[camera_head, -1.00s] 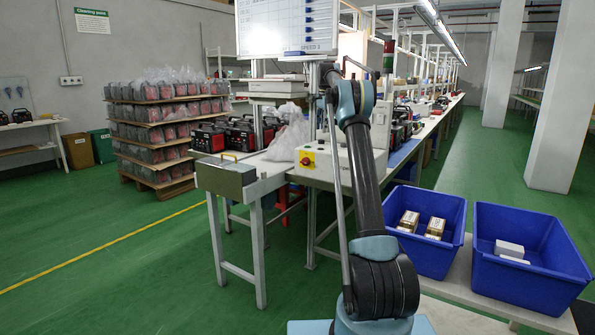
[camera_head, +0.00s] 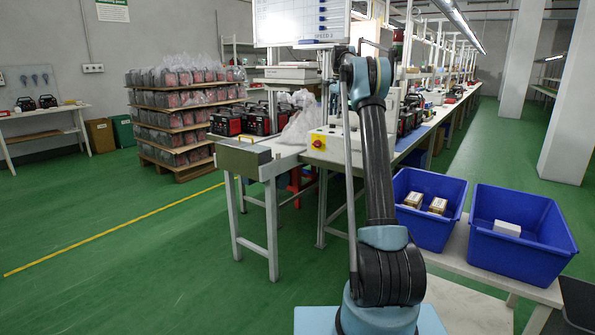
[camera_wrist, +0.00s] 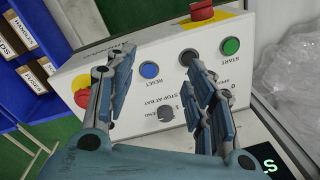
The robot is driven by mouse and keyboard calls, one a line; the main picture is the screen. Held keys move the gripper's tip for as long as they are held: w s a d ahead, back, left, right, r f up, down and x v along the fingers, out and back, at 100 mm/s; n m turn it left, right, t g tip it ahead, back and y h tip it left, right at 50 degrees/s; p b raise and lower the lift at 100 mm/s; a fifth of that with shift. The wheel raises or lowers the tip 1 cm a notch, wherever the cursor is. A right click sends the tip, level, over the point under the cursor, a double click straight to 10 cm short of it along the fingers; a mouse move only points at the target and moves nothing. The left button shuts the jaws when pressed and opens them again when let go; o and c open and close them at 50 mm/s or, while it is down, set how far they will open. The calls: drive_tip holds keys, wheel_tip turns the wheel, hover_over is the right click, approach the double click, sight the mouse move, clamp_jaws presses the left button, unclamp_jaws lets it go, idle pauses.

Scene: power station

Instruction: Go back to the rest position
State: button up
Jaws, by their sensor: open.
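My gripper (camera_wrist: 160,62) shows in the wrist view with its two blue fingers spread apart and nothing between them. It is in front of a white control box (camera_wrist: 172,70) with a green START button (camera_wrist: 231,46), a blue RESET button (camera_wrist: 149,70), a black button, a selector knob (camera_wrist: 166,114) and a red emergency stop on yellow. I cannot tell whether a fingertip touches the box. In the head view my arm (camera_head: 376,165) rises in front of the bench, and the gripper is hidden behind it. The control box (camera_head: 340,150) stands on the bench there.
Two blue bins (camera_head: 520,250) stand on a low bench at the right; the left one (camera_head: 428,230) holds small labelled boxes. A grey table end (camera_head: 240,155), red-and-black machines and a plastic bag (camera_head: 300,125) are left of the arm.

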drive_tip(key=s+n, duration=0.7)
drive_tip(key=s, duration=3.1)
drive_tip(key=s+f+n, duration=0.3)
drive_tip(key=s+f, duration=1)
drive_tip(key=s, duration=0.2)
drive_tip(key=s+f+n+t, duration=0.1)
drive_tip(key=s+f+n, duration=0.2)
drive_tip(key=s+f, duration=1)
drive_tip(key=s, duration=0.3)
drive_tip(key=shift+f, duration=0.1)
drive_tip(key=shift+w+f, duration=0.2)
drive_tip(key=shift+w, duration=0.2)
